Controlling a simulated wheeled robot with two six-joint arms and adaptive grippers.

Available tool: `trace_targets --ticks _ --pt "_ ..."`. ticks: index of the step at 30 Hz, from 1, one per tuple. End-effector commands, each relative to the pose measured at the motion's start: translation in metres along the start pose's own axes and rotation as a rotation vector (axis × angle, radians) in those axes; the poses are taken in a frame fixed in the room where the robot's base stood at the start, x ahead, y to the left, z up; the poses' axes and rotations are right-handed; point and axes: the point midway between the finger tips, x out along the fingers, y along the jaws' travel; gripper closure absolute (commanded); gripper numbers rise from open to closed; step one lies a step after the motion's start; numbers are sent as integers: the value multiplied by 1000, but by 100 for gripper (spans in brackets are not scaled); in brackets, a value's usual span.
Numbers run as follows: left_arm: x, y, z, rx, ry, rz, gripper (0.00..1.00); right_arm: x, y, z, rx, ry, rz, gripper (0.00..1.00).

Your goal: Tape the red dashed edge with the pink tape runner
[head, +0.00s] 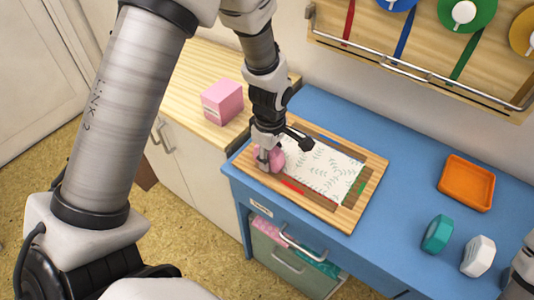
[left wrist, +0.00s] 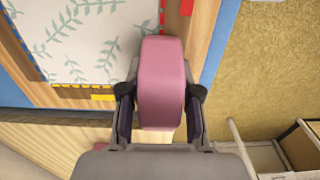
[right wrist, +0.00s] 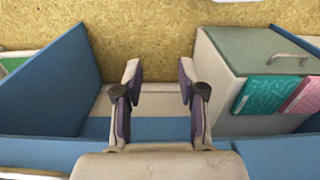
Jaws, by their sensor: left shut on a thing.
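My left gripper (head: 266,160) is shut on the pink tape runner (left wrist: 161,82), at the front-left corner of a patterned sheet (head: 318,168). The sheet lies on a wooden board (head: 345,222). In the left wrist view the red dashed edge (left wrist: 162,14) runs up from the runner's top end, and a red mark (left wrist: 187,7) lies beside it on the board. The runner hides the nearby sheet corner; I cannot tell whether it touches the sheet. My right gripper (right wrist: 160,95) is open and empty in the right wrist view.
The blue table (head: 410,170) also holds an orange tray (head: 466,183), a teal hexagonal runner (head: 437,234) and a white one (head: 478,256). A pink box (head: 222,101) stands on the wooden cabinet at left. A ribbon rack (head: 425,55) hangs behind.

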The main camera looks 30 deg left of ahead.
Motion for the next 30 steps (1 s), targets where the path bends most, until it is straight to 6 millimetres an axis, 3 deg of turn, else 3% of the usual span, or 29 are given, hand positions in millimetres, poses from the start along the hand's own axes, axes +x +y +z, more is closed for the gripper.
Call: trace_targets --ticks 5,12,20,30 --pt "-2 -1 13 2 3 -3 95 -12 0 0 0 0 0 60" --pt "0 -1 28 2 2 -2 95 -13 0 0 0 0 0 60" --pt "1 -1 32 1 2 -2 95 -12 0 0 0 0 0 60" --pt "1 0 55 1 3 -2 95 -7 0 0 0 0 0 60"
